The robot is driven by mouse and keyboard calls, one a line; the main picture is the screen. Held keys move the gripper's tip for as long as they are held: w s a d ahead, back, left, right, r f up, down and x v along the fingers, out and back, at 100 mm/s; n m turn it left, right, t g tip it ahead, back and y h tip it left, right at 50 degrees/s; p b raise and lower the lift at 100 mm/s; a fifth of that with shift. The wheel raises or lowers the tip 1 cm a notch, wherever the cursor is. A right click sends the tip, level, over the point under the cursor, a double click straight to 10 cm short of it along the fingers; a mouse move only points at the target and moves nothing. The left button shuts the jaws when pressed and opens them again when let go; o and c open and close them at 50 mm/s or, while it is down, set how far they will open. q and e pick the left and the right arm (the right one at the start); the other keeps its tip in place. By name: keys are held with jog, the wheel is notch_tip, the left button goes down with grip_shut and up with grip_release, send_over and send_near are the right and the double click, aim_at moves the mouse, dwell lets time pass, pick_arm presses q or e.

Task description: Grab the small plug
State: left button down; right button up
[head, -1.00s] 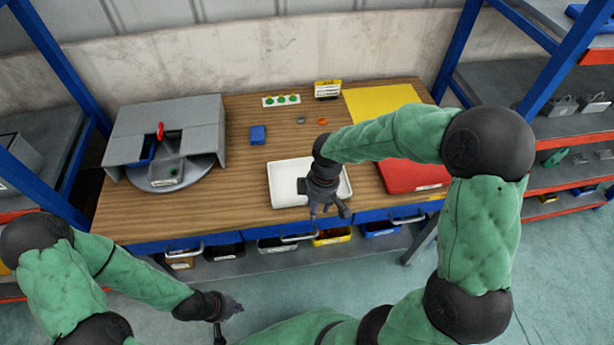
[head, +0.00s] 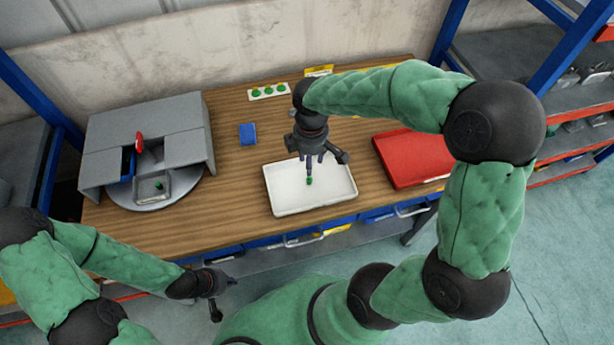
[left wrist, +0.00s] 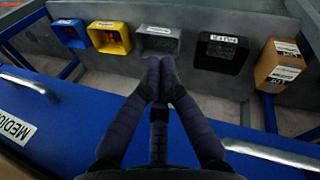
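A small green piece (head: 309,181) shows at the fingertips of my right gripper (head: 309,172), over the white tray (head: 283,202). It may be the small plug. I cannot tell whether the fingers hold it or it lies in the tray below them. My left gripper (head: 226,283) is in front of the table, low and away from the tray. In the left wrist view its fingers (left wrist: 160,82) come together at the tips, with nothing seen between them.
A white plate with several green pieces (head: 269,91) and a blue box (head: 248,134) lie behind the tray. A red tray (head: 405,165) is at right. A grey round stand (head: 155,203) is at left. Bins (left wrist: 158,40) sit below blue drawers (left wrist: 75,108).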

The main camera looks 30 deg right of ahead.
jog(key=b, duration=0.1)
send_over(310, 178)
notch_tip(310, 178, down, 4)
jog(key=shift+f, duration=0.15)
notch_tip(310, 178, down, 5)
jog(key=shift+w+b, duration=0.15)
jog(key=shift+b, duration=0.85)
jog(key=c, duration=0.7)
